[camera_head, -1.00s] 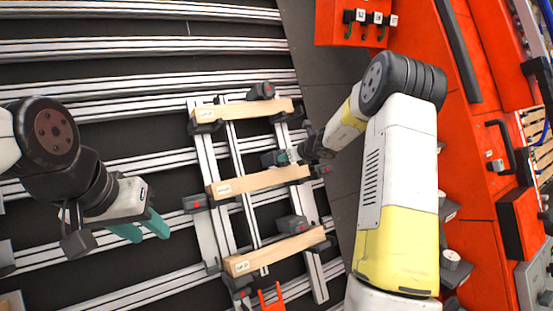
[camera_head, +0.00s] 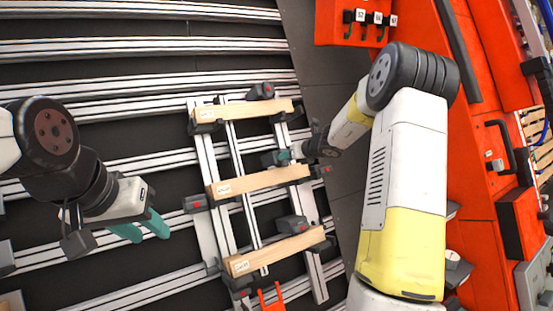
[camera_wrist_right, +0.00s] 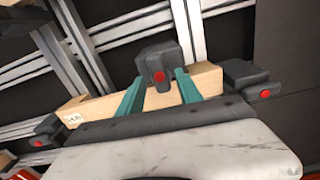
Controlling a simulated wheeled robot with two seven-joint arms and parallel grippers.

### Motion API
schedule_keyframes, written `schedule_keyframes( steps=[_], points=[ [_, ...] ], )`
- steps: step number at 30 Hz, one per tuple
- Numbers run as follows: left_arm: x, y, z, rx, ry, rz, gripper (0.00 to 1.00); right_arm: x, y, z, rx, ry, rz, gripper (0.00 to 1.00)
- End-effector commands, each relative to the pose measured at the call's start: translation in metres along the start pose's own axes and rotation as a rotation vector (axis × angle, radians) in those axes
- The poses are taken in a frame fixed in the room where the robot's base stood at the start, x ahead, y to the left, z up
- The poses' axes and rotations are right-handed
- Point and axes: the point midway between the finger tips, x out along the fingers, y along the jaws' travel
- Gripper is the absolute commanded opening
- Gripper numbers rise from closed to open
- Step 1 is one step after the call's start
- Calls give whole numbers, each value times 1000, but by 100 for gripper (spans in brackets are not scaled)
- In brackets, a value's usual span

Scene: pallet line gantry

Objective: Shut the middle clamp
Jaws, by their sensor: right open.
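The middle wooden beam (camera_head: 258,181) lies across the metal rails between the two other beams. The middle clamp (camera_head: 270,159) is a dark block at its upper edge; it also shows in the right wrist view with a red dot (camera_wrist_right: 158,68), against the pale beam (camera_wrist_right: 205,80). My right gripper (camera_head: 298,151) is just right of this clamp in the head view. In the right wrist view its teal fingers (camera_wrist_right: 158,92) are apart, with the clamp block between them in the picture; contact cannot be told. My left gripper (camera_head: 141,228) is open and empty at the left.
An upper beam (camera_head: 243,109) and a lower beam (camera_head: 275,250) have their own dark clamp blocks, the upper (camera_head: 261,91) and the lower (camera_head: 292,224). Dark end blocks with red dots flank the beams. A red panel (camera_head: 480,225) stands at the right.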

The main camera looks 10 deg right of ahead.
Motion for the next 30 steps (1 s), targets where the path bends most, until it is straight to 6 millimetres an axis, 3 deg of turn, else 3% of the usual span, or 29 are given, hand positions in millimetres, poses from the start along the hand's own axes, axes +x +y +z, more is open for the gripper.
schedule_keyframes(
  steps=[15,30],
  points=[
    [0,0,0,0,0,0,36,-61,0,0,0,0,0,42],
    [0,0,0,0,0,0,36,-66,0,0,0,0,1,42]
  ],
)
